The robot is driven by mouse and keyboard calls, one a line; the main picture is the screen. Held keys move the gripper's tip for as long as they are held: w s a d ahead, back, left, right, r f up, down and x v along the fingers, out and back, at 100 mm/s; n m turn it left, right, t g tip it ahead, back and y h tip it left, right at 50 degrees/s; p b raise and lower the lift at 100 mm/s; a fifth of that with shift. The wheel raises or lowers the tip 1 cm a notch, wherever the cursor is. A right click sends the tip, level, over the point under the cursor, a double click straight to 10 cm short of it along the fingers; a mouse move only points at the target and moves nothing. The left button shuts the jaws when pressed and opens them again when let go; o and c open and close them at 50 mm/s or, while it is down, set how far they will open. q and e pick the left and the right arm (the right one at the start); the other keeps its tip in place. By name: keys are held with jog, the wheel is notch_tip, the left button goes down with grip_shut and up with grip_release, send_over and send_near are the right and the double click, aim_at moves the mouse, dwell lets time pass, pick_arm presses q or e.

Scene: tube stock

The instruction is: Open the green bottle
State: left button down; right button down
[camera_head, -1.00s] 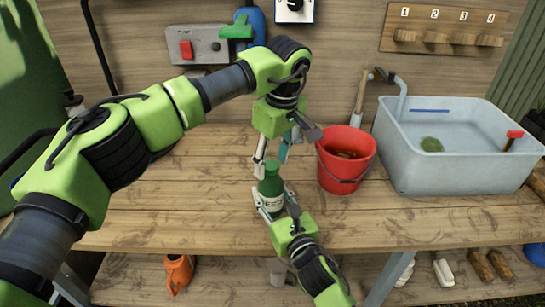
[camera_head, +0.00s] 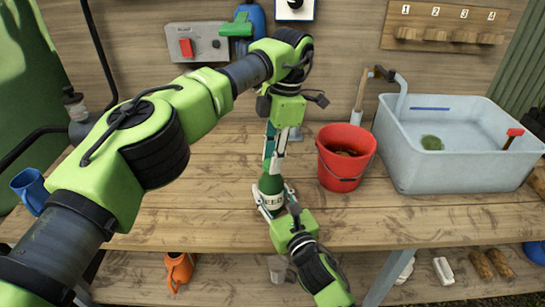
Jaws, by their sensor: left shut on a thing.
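The green bottle (camera_head: 271,185) stands upright on the wooden bench, with a pale lettered label low on its body. My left gripper (camera_head: 273,163) points down from above and is shut on the bottle's top; its fingers hide the cap, so I cannot tell how the cap sits. My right gripper (camera_head: 273,203) reaches in from the front, with a finger on each side of the bottle's lower body, and is shut on it.
A red bucket (camera_head: 335,181) stands just right of the bottle, with a large grey sink (camera_head: 440,175) beyond it. A blue mug (camera_head: 30,188) is at the left. The bench (camera_head: 190,200) left of the bottle is clear.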

pick_arm(q)
jog(key=n, duration=0.4)
jog(key=shift+n+g, duration=0.3)
jog(key=n, duration=0.3)
jog(key=shift+h, duration=0.3)
jog(key=c, duration=1.6)
grip_release()
jog(key=shift+c, duration=0.2)
jog(key=shift+o, duration=0.4)
jog(key=shift+w, duration=0.1)
